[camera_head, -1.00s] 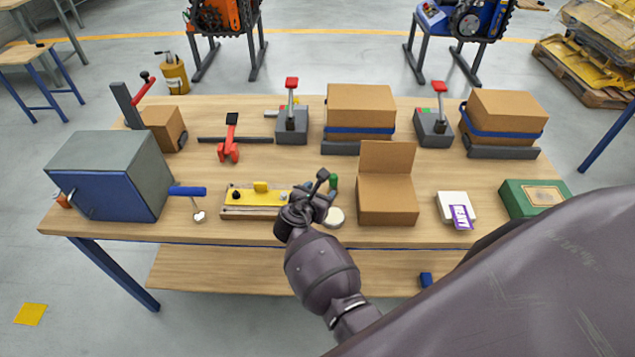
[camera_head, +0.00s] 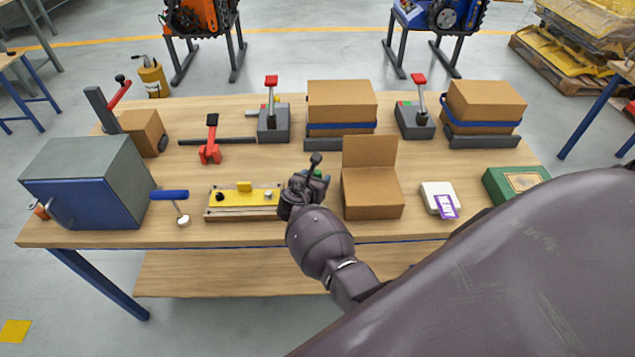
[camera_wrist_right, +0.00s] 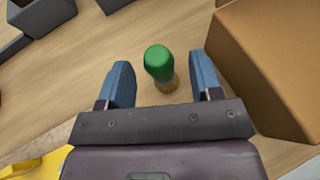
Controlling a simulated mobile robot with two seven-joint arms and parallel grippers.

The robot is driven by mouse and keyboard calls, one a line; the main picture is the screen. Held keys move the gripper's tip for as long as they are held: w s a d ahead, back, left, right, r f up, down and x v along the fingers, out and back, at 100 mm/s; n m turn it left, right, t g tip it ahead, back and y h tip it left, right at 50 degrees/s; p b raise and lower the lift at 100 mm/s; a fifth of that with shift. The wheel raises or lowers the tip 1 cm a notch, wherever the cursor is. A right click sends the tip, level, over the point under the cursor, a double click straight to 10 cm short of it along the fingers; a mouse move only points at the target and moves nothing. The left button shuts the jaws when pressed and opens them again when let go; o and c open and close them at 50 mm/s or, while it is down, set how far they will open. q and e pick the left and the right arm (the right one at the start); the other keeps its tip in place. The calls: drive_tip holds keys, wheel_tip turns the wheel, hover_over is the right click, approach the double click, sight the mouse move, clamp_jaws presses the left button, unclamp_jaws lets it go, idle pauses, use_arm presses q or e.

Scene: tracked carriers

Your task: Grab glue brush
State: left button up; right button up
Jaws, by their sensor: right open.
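A green-handled piece with a short tan lower part, which looks like the glue brush (camera_wrist_right: 160,62), stands on the wooden table in the right wrist view. Its green top (camera_head: 318,172) shows in the head view just behind my right gripper (camera_head: 305,186). In the right wrist view my right gripper (camera_wrist_right: 162,78) is open, with a blue-padded finger on each side of the brush. There is a gap on both sides; I cannot tell how far the brush reaches between the fingers. My left gripper is not in view.
An open cardboard box (camera_head: 372,200) stands close to the right of my right gripper, also in the wrist view (camera_wrist_right: 270,60). A yellow fixture (camera_head: 243,198) lies close on the left. A blue-handled tool (camera_head: 170,195) and a blue-fronted cabinet (camera_head: 78,203) are further left.

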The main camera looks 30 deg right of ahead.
drive_tip(key=shift+x, duration=1.1)
drive_tip(key=c, duration=1)
drive_tip(key=shift+o, duration=0.2)
drive_tip(key=shift+r, duration=0.1)
